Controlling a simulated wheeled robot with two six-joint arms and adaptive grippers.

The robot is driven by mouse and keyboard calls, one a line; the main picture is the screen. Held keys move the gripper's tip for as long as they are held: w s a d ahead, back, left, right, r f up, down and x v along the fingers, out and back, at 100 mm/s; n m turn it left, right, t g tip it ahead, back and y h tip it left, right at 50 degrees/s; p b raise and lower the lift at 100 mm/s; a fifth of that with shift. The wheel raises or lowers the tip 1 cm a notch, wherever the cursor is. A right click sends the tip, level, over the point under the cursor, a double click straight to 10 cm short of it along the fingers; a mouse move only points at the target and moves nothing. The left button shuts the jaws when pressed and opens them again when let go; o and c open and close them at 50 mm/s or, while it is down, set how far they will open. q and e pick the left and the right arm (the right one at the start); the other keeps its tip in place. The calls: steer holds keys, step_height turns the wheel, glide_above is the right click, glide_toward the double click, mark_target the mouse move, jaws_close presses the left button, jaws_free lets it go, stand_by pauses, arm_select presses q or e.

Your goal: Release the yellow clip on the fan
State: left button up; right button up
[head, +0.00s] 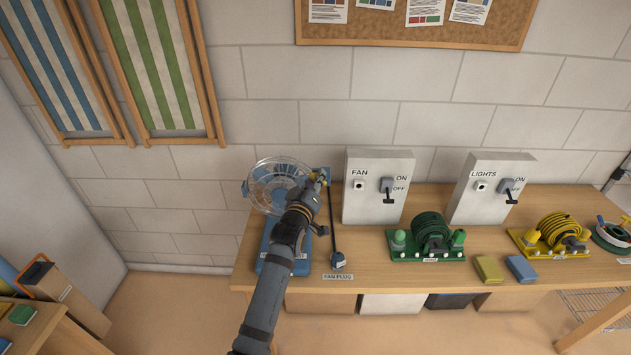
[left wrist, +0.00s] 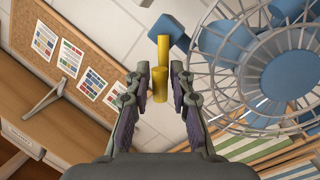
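The blue fan with its round wire guard (head: 268,187) stands at the left end of the bench, partly hidden behind my left arm. The fan guard also fills the right of the left wrist view (left wrist: 240,75). My left gripper (left wrist: 160,72) is open, with one finger on each side of the clip and small gaps showing. In the head view my left gripper (head: 318,182) is at the fan's upper right.
The FAN switch box (head: 378,165) stands close to the right of my gripper. A plug (head: 338,260) on a dark cord lies by the FAN PLUG label. The LIGHTS box (head: 488,165), green reel (head: 432,230) and yellow reel (head: 560,230) stand further right.

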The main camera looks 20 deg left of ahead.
arm_select(q)
jaws_close()
steer(key=p, duration=0.1)
steer(key=r+m+p, duration=0.1)
steer(key=p, duration=0.1)
steer(key=shift+d+m, duration=0.25)
steer(key=shift+m, duration=0.05)
steer(key=shift+w+f+g, duration=0.1)
steer(key=shift+f+g, duration=0.05)
steer(key=shift+g, duration=0.15)
steer(key=shift+f+m, duration=0.15)
steer(key=shift+m, duration=0.15)
steer(key=shift+o, duration=0.7)
jaws_free()
steer(key=shift+d, duration=0.15)
